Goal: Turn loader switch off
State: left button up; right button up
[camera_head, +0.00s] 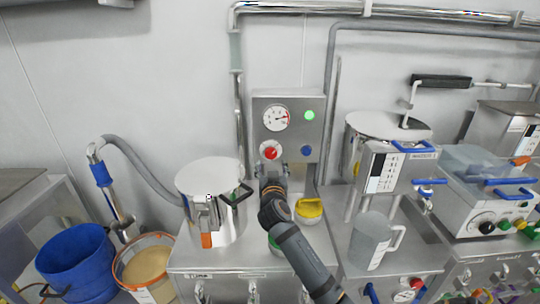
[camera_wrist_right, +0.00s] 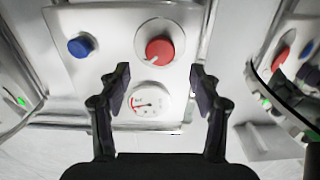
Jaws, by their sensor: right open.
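The loader control panel (camera_head: 290,170) is a grey box on the wall. It carries a red rotary knob (camera_head: 270,150), a blue button (camera_head: 306,150), a dial gauge (camera_head: 275,117) and a lit green lamp (camera_head: 310,115). My right gripper (camera_head: 269,176) is just below the red knob. In the right wrist view, the red knob (camera_wrist_right: 159,50) is beyond and between the open fingers (camera_wrist_right: 160,82), apparently untouched. A small pale mark shows at its lower-left edge. The blue button (camera_wrist_right: 80,46) and gauge (camera_wrist_right: 152,105) also show there. My left gripper is out of view.
A steel lidded pot (camera_head: 218,176) stands left of my right arm, and a yellow-lidded container (camera_head: 309,211) right of it. A clear jug (camera_head: 371,241) is further right. A blue bucket (camera_head: 75,262) is at lower left. Vertical pipes flank the panel.

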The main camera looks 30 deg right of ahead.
aim_at(271, 155)
jog(key=x, duration=0.6)
jog(key=shift+d+p, duration=0.1)
jog(key=shift+p, duration=0.25)
jog(key=shift+w+d+f, duration=0.1)
jog(key=shift+w, duration=0.3)
jog(key=c, duration=1.2)
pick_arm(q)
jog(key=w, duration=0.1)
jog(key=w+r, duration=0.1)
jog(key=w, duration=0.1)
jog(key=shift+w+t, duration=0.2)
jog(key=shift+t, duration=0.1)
pick_arm(e)
jog(key=shift+o, duration=0.2)
